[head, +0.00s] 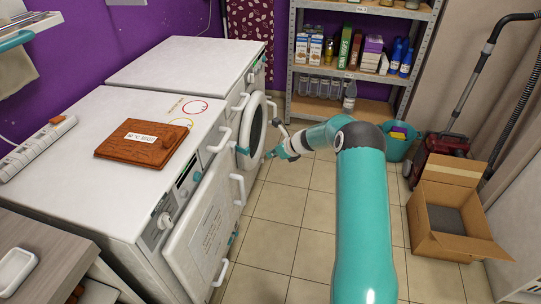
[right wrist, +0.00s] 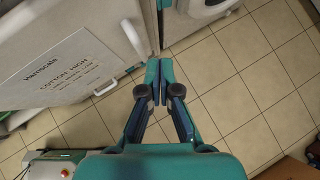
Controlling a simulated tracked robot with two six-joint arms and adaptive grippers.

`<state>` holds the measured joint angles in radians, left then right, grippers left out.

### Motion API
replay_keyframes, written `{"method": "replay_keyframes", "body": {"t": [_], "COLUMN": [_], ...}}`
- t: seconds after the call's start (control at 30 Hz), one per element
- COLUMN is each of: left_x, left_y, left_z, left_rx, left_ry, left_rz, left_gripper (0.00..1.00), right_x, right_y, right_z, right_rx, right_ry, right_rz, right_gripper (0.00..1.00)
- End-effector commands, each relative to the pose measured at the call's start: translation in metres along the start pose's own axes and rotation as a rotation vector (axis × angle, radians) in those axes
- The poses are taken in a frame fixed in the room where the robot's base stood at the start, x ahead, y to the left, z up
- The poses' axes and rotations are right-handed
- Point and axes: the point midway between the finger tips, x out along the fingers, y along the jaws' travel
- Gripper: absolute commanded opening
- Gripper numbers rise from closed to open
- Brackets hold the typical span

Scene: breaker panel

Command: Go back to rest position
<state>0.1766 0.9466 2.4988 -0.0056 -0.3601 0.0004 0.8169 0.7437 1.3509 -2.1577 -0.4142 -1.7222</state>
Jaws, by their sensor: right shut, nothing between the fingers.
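My right gripper (head: 275,152) reaches out from my teal arm, in front of the far washing machine (head: 185,62) near its round door. In the right wrist view its two fingers (right wrist: 160,72) are together, with nothing between them. They are over the tiled floor, beside the open white panel with a printed notice (right wrist: 75,65). That panel (head: 205,230) hangs at the front of the near machine in the head view. My left gripper is not in view.
A metal shelf (head: 345,72) stands at the back. A red vacuum cleaner (head: 440,150) and an open cardboard box (head: 450,240) are at the right.

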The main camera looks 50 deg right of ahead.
Motion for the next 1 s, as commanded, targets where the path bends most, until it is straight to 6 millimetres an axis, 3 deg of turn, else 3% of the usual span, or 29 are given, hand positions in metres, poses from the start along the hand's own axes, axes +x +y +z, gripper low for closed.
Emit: {"method": "replay_keyframes", "body": {"t": [0.33, 0.47, 0.57, 0.77, 0.87, 1.0], "left_x": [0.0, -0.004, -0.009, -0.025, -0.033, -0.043], "left_y": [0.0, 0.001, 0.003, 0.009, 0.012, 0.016], "left_z": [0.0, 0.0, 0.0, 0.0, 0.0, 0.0], "left_rx": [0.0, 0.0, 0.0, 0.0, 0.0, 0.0], "left_ry": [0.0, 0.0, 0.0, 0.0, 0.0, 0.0], "left_rz": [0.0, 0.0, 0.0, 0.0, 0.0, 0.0], "left_gripper": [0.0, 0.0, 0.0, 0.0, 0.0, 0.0], "right_x": [0.002, 0.01, 0.021, 0.035, 0.029, 0.003], "right_y": [0.004, 0.029, 0.073, 0.209, 0.277, 0.357], "right_z": [0.001, 0.0, -0.002, -0.025, -0.049, -0.097], "right_rx": [0.012, 0.135, 0.363, 1.139, 1.565, 2.124], "right_ry": [0.0, 0.001, 0.015, 0.184, 0.332, 0.546], "right_rz": [0.006, 0.047, 0.113, 0.234, 0.206, 0.012], "right_gripper": [0.0, 0.0, 0.0, 0.0, 0.0, 0.0]}}
